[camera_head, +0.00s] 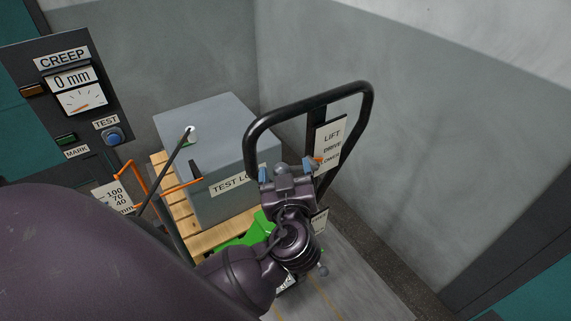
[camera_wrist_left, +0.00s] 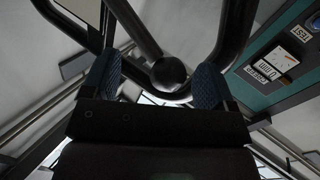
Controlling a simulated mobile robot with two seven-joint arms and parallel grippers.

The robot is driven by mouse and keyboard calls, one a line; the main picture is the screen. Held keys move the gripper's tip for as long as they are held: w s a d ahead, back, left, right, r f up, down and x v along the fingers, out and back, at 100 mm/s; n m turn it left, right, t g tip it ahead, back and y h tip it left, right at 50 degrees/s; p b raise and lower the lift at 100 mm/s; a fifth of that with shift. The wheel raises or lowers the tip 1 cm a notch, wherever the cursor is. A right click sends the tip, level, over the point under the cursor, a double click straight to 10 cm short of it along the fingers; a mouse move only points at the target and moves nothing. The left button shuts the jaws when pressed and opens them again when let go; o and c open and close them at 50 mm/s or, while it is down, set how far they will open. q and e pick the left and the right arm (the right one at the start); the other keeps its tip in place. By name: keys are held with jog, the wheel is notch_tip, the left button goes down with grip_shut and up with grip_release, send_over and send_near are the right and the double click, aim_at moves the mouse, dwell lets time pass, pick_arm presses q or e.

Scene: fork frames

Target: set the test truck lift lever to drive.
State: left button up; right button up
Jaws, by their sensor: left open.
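The test truck's black looped handle (camera_head: 366,105) stands in front of the load in the head view. It carries a white plate (camera_head: 330,142) reading LIFT, DRIVE and a partly blurred lowest word. A small orange pointer (camera_head: 317,161) is at the plate's left edge, near the lower words. My left gripper (camera_head: 286,172) is open inside the loop, its blue fingertips left of the plate. In the left wrist view, a dark rod with a round knob (camera_wrist_left: 168,73) shows between the open fingers (camera_wrist_left: 157,82). I cannot tell whether they touch it. My right gripper is not in view.
A grey test load (camera_head: 215,140) sits on a wooden pallet (camera_head: 207,241) behind the handle. A creep panel (camera_head: 65,80) reading 0 mm stands at the left. Grey walls close in behind and right. Floor (camera_head: 355,285) shows at lower right.

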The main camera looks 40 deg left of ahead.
pick_arm(q)
jog(key=shift+w+a, duration=0.3)
jog(key=shift+w, duration=0.05)
